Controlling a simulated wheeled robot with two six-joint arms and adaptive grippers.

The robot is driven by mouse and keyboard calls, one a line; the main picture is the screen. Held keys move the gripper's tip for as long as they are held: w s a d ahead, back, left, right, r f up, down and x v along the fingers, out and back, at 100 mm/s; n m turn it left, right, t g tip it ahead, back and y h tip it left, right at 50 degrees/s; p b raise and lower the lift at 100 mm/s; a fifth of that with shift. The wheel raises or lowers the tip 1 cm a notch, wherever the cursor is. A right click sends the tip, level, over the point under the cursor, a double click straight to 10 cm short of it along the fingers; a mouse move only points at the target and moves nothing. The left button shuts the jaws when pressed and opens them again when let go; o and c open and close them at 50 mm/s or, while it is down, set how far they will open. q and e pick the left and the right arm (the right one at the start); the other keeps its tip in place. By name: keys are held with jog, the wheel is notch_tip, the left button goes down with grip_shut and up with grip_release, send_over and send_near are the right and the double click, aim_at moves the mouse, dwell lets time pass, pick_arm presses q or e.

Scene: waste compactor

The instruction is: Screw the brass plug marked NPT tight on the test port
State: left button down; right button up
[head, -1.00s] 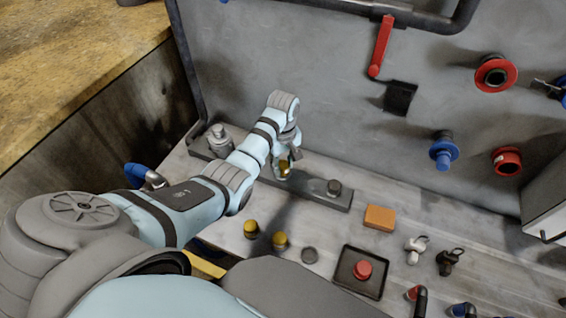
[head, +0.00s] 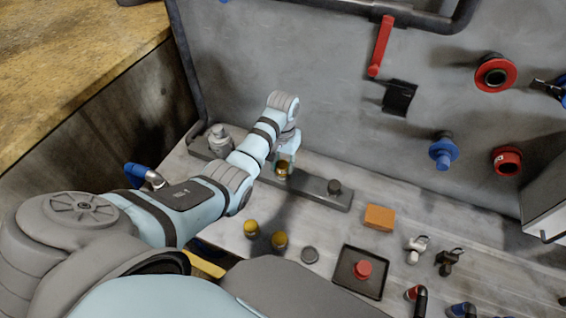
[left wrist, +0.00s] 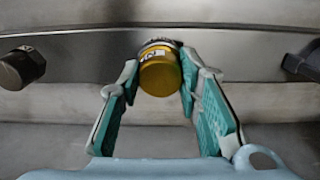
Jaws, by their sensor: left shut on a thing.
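A brass plug (left wrist: 160,74) with a pale lettered band sits at the middle of a dark grey port block (left wrist: 90,58); I cannot read the band for sure. My left gripper (left wrist: 158,85) is shut on this plug, with a teal-padded finger on each side. In the head view the plug (head: 283,169) shows under the fingers of my left gripper (head: 285,164), on the port bar (head: 318,187). The port under the plug is hidden. My right gripper is not in view.
Two other brass plugs (head: 251,229) (head: 280,240) and a grey cap (head: 310,255) stand on the bench in front. An orange block (head: 379,217) and a dark tray (head: 347,279) with a red knob lie to the right. Dark fittings flank the plug on the bar.

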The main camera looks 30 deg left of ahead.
pick_arm(q)
jog(key=m, duration=0.5)
jog(key=c, duration=1.1)
grip_release()
jog(key=shift+c, duration=0.4)
